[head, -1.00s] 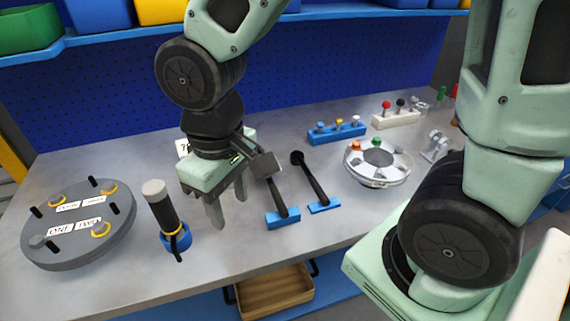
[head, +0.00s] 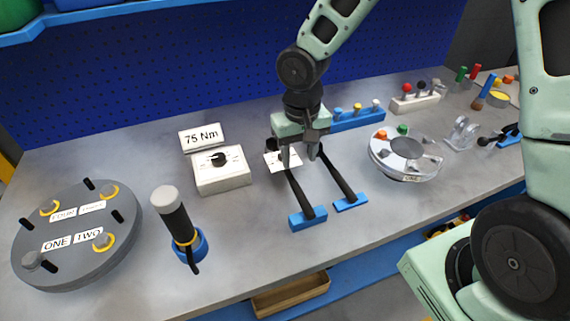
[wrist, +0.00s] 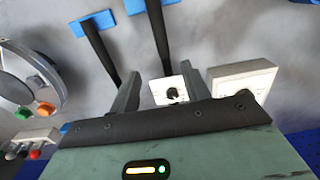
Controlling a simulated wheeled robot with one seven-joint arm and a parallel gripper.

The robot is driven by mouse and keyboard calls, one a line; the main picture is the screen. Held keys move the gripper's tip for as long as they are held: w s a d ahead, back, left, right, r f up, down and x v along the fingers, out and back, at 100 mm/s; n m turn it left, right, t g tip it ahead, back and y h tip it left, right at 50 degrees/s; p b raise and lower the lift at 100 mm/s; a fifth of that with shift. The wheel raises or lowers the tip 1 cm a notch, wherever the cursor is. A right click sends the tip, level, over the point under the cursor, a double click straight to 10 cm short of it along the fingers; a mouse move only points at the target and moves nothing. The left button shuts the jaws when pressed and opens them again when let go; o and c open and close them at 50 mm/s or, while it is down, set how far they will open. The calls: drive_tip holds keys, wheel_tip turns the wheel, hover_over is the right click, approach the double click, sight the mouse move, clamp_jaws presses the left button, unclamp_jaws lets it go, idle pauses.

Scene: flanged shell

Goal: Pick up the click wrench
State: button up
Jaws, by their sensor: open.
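Two long black-handled tools lie side by side on the bench, each with a blue block at its near end. The left tool (head: 303,190) has a white plate with a black dial (wrist: 172,92) at its far end. The right tool (head: 337,176) is plainer, and its far end is partly hidden by my gripper. No label shows which is the click wrench. My gripper (head: 299,160) is open and empty above the far ends of both tools. In the wrist view, its fingers (wrist: 160,72) frame the dial plate; the plainer tool's shaft (wrist: 95,48) ends beside the left finger.
A white dial box (head: 222,178) with a "75 Nm" sign (head: 201,137) stands left of the tools. An upright black tool (head: 178,222) in a blue holder and a grey disc (head: 75,270) stand further left. A round flanged part (head: 408,168) is right. The blue pegboard rises behind.

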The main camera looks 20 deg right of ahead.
sight(297, 186)
wheel_tip(297, 186, down, 6)
drive_tip(key=shift+a+r, duration=0.1)
drive_tip(key=f, duration=0.5)
drive_tip(key=shift+s+a+f, duration=0.1)
drive_tip(key=shift+s+a, duration=0.1)
drive_tip(key=shift+s, duration=0.1)
clamp_jaws()
